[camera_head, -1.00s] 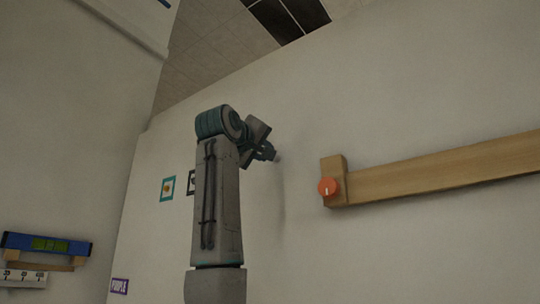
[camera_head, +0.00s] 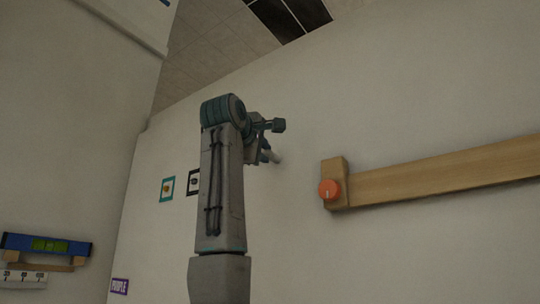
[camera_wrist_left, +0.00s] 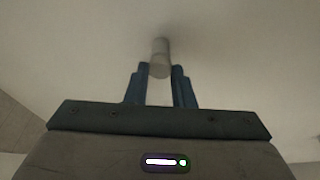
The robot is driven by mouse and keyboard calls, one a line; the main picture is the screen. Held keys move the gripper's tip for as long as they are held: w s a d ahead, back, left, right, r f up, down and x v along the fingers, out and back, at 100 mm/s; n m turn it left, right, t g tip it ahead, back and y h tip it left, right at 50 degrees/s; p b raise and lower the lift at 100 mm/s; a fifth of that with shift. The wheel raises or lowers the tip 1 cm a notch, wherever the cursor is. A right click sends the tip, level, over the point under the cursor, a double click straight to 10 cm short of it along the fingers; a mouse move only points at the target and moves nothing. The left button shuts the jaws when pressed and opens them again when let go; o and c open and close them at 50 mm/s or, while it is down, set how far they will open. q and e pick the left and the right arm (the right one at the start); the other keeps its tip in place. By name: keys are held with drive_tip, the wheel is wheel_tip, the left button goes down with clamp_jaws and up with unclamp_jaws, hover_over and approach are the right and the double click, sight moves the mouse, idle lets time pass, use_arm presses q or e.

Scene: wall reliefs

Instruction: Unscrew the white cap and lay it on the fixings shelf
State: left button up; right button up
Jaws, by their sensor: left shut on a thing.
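The white cap (camera_wrist_left: 159,68) sits at the end of a pale round stub (camera_wrist_left: 162,46) that stands out from the wall in the left wrist view. My left gripper (camera_wrist_left: 161,72) is shut on the cap, with a blue finger on each side of it. In the head view my left gripper (camera_head: 266,154) is close to the wall, with a small white end (camera_head: 276,158) showing at its tip. The arm and wrist hide most of the grip there. I cannot make out a fixings shelf for certain. My right gripper is not in view.
Small framed pictures (camera_head: 167,189) hang left of my arm. A blue spirit level (camera_head: 46,244) rests on a wooden holder at the far left.

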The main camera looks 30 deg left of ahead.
use_arm(q)
drive_tip(key=shift+r+n+p, duration=0.2)
drive_tip(key=shift+n+p, duration=0.2)
drive_tip(key=shift+n, duration=0.6)
drive_tip(key=n+g, duration=0.1)
drive_tip(key=n, duration=0.1)
drive_tip(key=shift+f+n+h, duration=0.15)
drive_tip(key=shift+n+h, duration=0.15)
drive_tip(key=shift+n, duration=0.1)
drive_tip(key=shift+p, duration=0.3)
drive_tip(key=shift+n+g+p, duration=0.3)
drive_tip(key=shift+n+p, duration=0.05)
drive_tip(key=shift+n, duration=0.55)
drive_tip(key=n+h, duration=0.1)
drive_tip(key=n, duration=0.1)
drive_tip(key=shift+s+n, duration=0.1)
drive_tip(key=shift+n, duration=0.3)
